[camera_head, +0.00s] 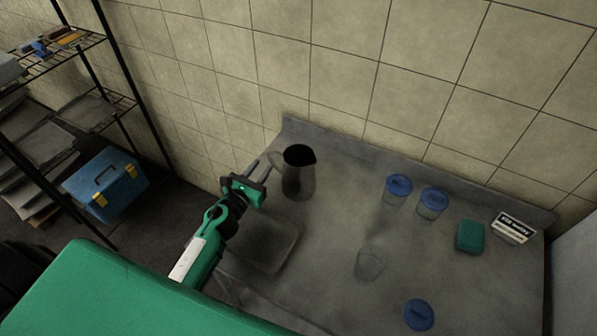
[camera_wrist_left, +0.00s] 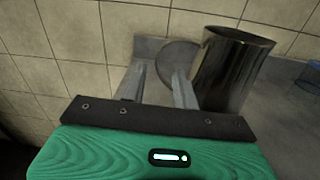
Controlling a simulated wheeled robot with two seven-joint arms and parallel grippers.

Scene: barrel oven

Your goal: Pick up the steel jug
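The steel jug (camera_head: 300,180) stands upright on the grey counter, near its back left corner. It is dark and shiny, with its handle on the left side. In the left wrist view the jug (camera_wrist_left: 232,75) is at the right, with its curved handle (camera_wrist_left: 168,52) just beyond my fingers. My left gripper (camera_head: 260,168) is just left of the jug, by the handle. Its two fingers, also in the wrist view (camera_wrist_left: 157,85), are apart with nothing held between them. I cannot tell whether a finger touches the handle. My right gripper is not in view.
The grey counter (camera_head: 330,225) has blue-lidded jars (camera_head: 398,188), a clear glass (camera_head: 369,265), a green block (camera_head: 470,236) and a labelled box (camera_head: 513,228) to the right. A square tray (camera_head: 275,255) lies in front of the jug. A tiled wall rises behind.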

